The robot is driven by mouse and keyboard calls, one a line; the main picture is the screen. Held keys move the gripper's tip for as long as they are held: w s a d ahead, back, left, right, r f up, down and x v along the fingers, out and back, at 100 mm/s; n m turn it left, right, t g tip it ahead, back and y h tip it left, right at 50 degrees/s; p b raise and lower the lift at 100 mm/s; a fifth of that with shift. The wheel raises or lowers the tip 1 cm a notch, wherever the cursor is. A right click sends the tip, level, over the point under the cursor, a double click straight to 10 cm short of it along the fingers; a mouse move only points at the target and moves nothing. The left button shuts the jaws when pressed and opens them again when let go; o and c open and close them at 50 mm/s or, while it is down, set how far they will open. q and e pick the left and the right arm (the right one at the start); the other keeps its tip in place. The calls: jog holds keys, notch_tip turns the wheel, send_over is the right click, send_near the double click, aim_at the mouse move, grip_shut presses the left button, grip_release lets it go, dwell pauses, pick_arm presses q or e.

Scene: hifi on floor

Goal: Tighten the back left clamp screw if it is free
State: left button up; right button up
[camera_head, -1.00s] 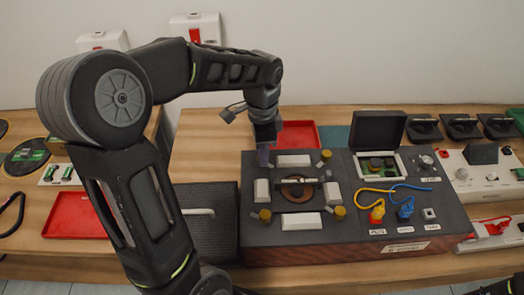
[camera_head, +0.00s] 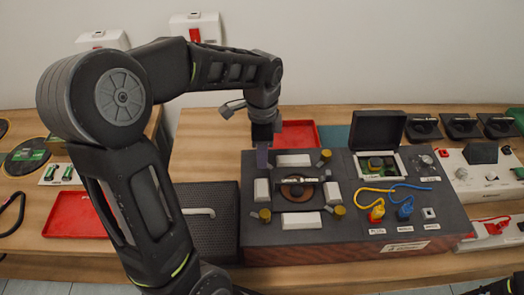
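The dark fixture box (camera_head: 330,240) has a round part (camera_head: 297,192) with a bar across it, ringed by white blocks. Yellow clamp screws show at the back right (camera_head: 326,155), front left (camera_head: 265,215) and front right (camera_head: 339,210). My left gripper (camera_head: 262,158) points down at the box's back left corner, over the back left clamp screw's place. It hides that screw, so I cannot tell whether they touch or whether the screw is free. The finger gap is not visible.
An open-lidded compartment (camera_head: 378,135) and yellow and blue cables (camera_head: 400,188) are on the box's right side. A red tray (camera_head: 298,133) lies behind it, a dark ribbed block (camera_head: 208,240) to its left. Another red tray (camera_head: 75,215) lies at far left.

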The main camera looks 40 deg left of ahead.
pick_arm(q)
jog(key=shift+o, duration=0.6)
notch_tip(320, 180, up, 8)
jog(key=shift+f+b, duration=0.1)
jog(key=shift+b, duration=0.2)
dwell(0.3)
